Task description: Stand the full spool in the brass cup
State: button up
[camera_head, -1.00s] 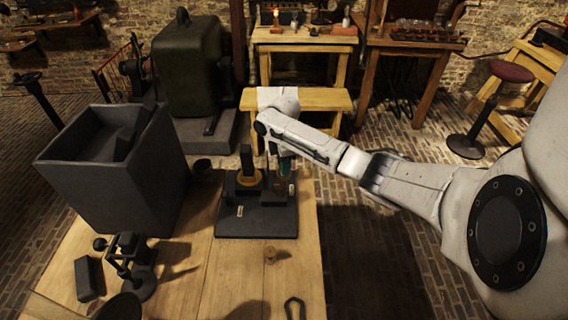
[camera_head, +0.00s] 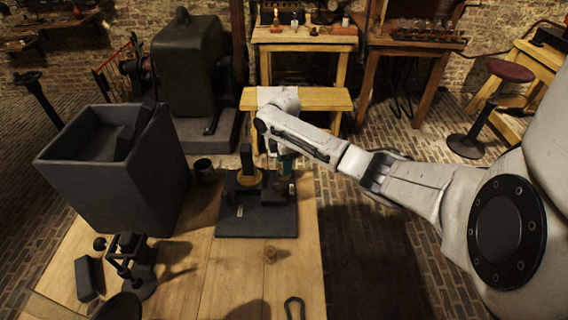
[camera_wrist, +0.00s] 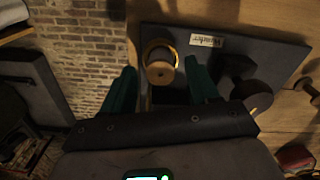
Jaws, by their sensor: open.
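My gripper (camera_head: 287,166) is at the back right of a dark board, partly hidden behind my wrist. In the wrist view its two teal fingers (camera_wrist: 163,90) are spread apart with nothing clamped between them. A brass ring, seemingly the brass cup (camera_wrist: 148,48), sits on the dark board beyond the fingertips. A tan round-topped piece, perhaps the spool (camera_wrist: 160,74), appears at the ring; I cannot tell whether it stands inside. In the head view the brass ring (camera_head: 248,182) shows by a dark upright post. Whether any spool is full cannot be told.
The dark board (camera_head: 256,222) lies on a wooden table (camera_head: 225,275). A large dark box (camera_head: 105,190) and a small dark cup (camera_head: 204,172) stand to its left. A dark clamp-like stand (camera_head: 135,265) is at front left.

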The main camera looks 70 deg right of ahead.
notch_tip(320, 180, up, 11)
jog(key=shift+r, duration=0.2)
dwell(1.4)
